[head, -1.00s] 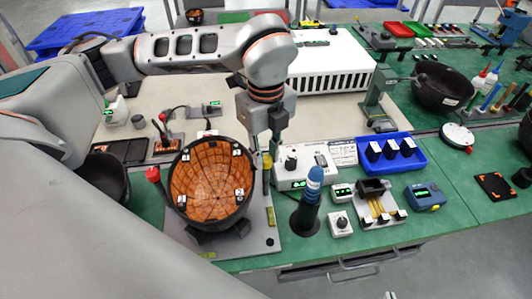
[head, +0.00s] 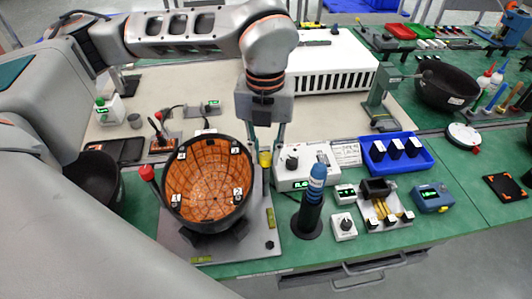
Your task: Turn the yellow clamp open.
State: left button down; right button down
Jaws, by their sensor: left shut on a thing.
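The yellow clamp (head: 265,159) stands at the right rim of the dark bowl (head: 206,222), which is lined with orange tiles marked by numbered white tags. My left gripper (head: 265,148) points straight down from above with one finger on each side of the clamp's yellow top, shut on it. The clamp's lower part is hard to make out beside the bowl. My right gripper is not in the view.
The bowl sits on a grey base plate (head: 262,245) with a red-knobbed lever (head: 147,173) at its left. A blue-topped dark tool (head: 314,190), a white control box (head: 296,182) and a blue tray (head: 421,160) stand to the right.

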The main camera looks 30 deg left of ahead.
aim_at(266, 157)
pick_arm(q)
jog(key=m, duration=0.4)
jog(key=shift+b, duration=0.35)
jog(key=shift+m, duration=2.1)
jog(key=c, duration=1.8)
grip_release()
jog(key=shift+r, duration=0.1)
notch_tip(266, 157, up, 12)
jog(key=shift+f, duration=0.1)
